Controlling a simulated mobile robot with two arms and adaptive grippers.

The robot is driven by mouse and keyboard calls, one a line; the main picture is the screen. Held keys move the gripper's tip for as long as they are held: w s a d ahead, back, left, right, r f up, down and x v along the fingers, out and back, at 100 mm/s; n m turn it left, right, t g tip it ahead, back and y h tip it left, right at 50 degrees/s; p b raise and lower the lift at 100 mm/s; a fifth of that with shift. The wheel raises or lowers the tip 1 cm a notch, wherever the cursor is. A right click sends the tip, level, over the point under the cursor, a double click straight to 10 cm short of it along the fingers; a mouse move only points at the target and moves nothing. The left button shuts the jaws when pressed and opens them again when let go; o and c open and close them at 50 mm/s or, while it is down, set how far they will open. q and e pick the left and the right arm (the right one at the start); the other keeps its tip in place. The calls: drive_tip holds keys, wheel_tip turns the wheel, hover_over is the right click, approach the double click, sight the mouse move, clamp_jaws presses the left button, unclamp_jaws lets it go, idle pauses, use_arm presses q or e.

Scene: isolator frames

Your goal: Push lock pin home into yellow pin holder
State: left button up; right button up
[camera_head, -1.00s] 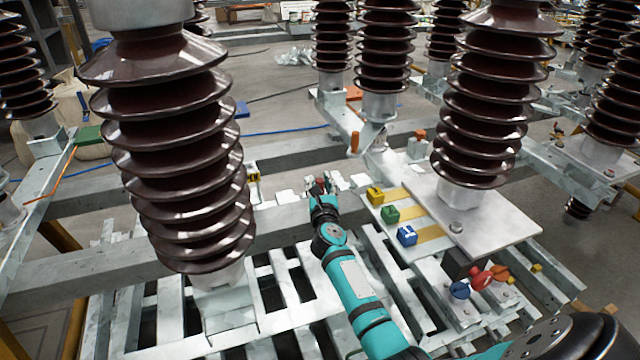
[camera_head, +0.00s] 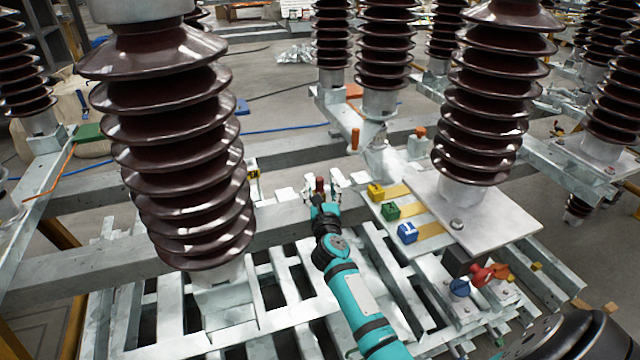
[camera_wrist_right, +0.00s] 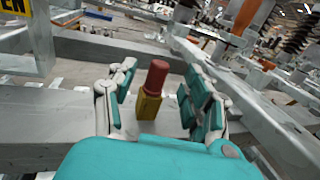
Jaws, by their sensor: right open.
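The red lock pin (camera_wrist_right: 156,76) stands upright in the yellow pin holder (camera_wrist_right: 148,105) in the right wrist view. Its red top also shows in the head view (camera_head: 320,185), on the grey steel beam. My right gripper (camera_wrist_right: 161,80) is open, with one teal-padded finger on each side of the pin and a visible gap to both. How deep the pin sits in the holder cannot be told. In the head view the gripper (camera_head: 324,192) is small and hides the holder. My left gripper is not in view.
A large brown insulator (camera_head: 180,130) stands left of my right arm, another (camera_head: 490,100) to the right. Yellow (camera_head: 376,193), green (camera_head: 389,211) and blue (camera_head: 407,233) blocks sit on a plate right of the gripper. Slatted steel frames lie below.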

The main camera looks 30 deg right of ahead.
drive_tip(key=v, duration=0.4)
drive_tip(key=shift+s+a, duration=0.1)
drive_tip(key=shift+s, duration=0.1)
idle(0.3)
